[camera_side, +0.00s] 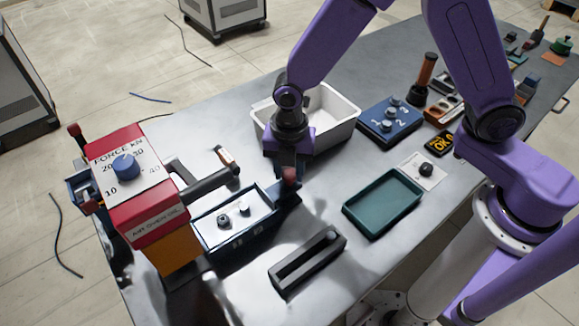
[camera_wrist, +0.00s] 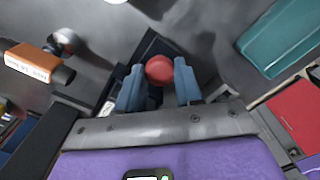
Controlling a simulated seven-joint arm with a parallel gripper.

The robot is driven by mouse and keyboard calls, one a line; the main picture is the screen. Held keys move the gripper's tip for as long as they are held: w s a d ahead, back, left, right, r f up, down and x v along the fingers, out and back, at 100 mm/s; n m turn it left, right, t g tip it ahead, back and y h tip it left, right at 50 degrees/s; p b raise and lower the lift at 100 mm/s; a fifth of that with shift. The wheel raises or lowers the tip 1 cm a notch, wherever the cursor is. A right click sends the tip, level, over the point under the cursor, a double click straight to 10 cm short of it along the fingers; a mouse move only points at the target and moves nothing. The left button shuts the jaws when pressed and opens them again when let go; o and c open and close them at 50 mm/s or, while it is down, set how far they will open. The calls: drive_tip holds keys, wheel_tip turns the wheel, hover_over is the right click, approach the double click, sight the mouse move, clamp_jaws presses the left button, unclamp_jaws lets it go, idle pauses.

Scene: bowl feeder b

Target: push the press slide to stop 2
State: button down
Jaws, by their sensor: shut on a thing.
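The press (camera_side: 137,190) is a red box with a blue dial and a "FORCE KN" scale, at the left of the table. The press slide (camera_side: 208,235), a blue-edged bed with a white top and small dark parts on it, extends right from the press. A red knob (camera_side: 290,173) is at the slide's right end. My gripper (camera_side: 287,168) is above that end, its fingers at the knob. In the wrist view the red knob (camera_wrist: 159,69) sits between the two blue-grey fingers of my gripper (camera_wrist: 159,85). Stop markings are too small to read.
A white bin (camera_side: 345,130) stands just behind my gripper. A teal tray (camera_side: 383,203) lies to the right, and a dark slotted block (camera_side: 307,262) in front. A black bar (camera_side: 210,183) projects from the press.

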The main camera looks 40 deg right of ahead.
sight(227, 216)
drive_tip(key=a, duration=1.5)
drive_tip(key=shift+a, duration=0.35)
drive_tip(key=c, duration=0.7)
unclamp_jaws()
drive_tip(key=shift+c, duration=0.2)
drive_tip(key=shift+d, duration=0.1)
drive_tip(key=d, duration=1.6)
drive_tip(key=shift+s+d, duration=0.1)
wheel_tip(227, 216, up, 18)
drive_tip(key=f, duration=0.1)
drive_tip(key=s+d+m, duration=0.4)
drive_tip(key=d+m, duration=0.4)
drive_tip(key=m, duration=0.9)
